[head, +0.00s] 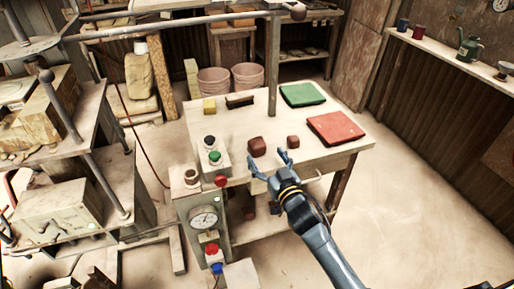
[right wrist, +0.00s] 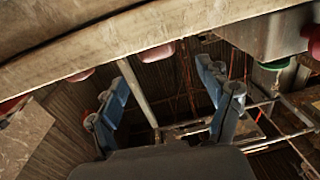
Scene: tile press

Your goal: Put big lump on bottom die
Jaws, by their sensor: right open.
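The big lump (head: 257,146) is a brown-red block near the front of the workbench, left of the small lump (head: 293,142). My right gripper (head: 268,160) is open and empty at the bench's front edge, just in front of the lumps. In the right wrist view its fingers (right wrist: 170,95) are spread, and the picture is upside down. The big lump (right wrist: 160,54) shows partly there past the bench edge, apart from the fingers. The press (head: 60,100) stands at the left; I cannot clearly tell its bottom die. My left gripper is not in view.
The workbench (head: 330,158) also holds a green tile (head: 302,95), a red tile (head: 335,128), a yellow block (head: 209,105) and a brush (head: 239,100). A button box (head: 211,160) and gauge panel (head: 204,222) stand between bench and press. The floor at right is clear.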

